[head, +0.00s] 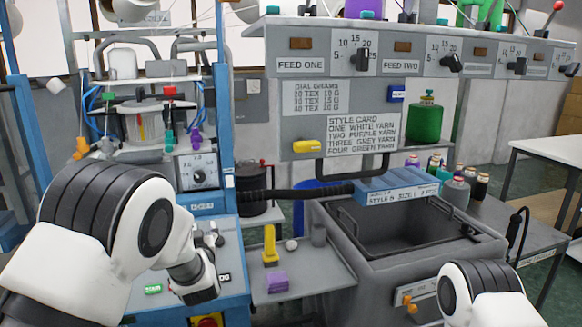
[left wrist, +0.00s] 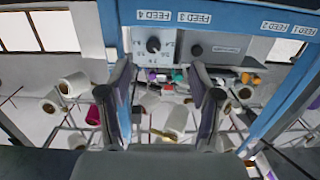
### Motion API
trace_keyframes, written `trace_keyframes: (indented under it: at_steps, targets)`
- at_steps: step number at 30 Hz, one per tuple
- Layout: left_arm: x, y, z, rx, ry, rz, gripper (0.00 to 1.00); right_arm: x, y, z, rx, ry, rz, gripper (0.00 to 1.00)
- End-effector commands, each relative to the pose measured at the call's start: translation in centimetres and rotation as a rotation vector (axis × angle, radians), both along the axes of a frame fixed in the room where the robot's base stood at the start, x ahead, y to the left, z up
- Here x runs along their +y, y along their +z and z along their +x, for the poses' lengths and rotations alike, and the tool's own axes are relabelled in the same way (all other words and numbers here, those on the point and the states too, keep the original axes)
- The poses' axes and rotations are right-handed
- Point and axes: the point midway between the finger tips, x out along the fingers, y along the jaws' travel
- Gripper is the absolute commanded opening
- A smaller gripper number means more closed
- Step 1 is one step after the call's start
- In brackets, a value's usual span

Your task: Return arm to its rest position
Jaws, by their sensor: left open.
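My left arm comes in from the left in the head view. Its gripper (head: 207,238) is over the blue machine front, below a dial. In the left wrist view the two fingers of the left gripper (left wrist: 163,105) stand wide apart with nothing held between them. Past them, upside down, are a grey panel with a dial (left wrist: 153,45) and FEED labels, and several yarn spools (left wrist: 176,122). My right arm shows only as a white and black link at the bottom right of the head view; its gripper is out of view.
A grey bin (head: 420,268) with a blue labelled block (head: 398,186) on its rim stands right of centre. A small shelf (head: 305,272) holds a yellow piece (head: 270,245) and a purple block (head: 277,282). A white table (head: 550,150) is at the right.

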Motion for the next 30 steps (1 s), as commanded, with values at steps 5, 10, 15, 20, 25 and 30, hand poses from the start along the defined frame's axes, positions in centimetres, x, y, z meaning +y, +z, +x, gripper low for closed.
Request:
trace_keyframes:
  at_steps: [5,10,15,20,25,30]
  targets:
    - [1.4,-5.2,-1.2,0.088,0.020,-0.010,0.64,0.0,0.0,0.0,0.000,0.000,0.000,0.00]
    - [3.0,-11.8,-3.9,0.218,0.030,-0.010,0.64,0.0,0.0,0.0,0.000,0.000,0.000,0.00]
    - [4.7,-21.0,-9.5,0.432,0.022,-0.014,0.64,0.0,0.0,0.0,0.001,0.000,0.000,0.00]
    - [5.9,-30.9,-19.9,0.738,-0.015,-0.041,0.64,0.0,0.0,0.0,0.000,0.000,0.000,0.00]
    - [5.6,-37.5,-34.0,1.093,-0.081,-0.109,0.64,0.0,0.0,0.0,0.000,0.000,0.000,0.00]
    - [3.8,-37.8,-45.5,1.376,-0.174,-0.197,0.64,0.0,0.0,0.0,0.000,0.000,0.000,0.00]
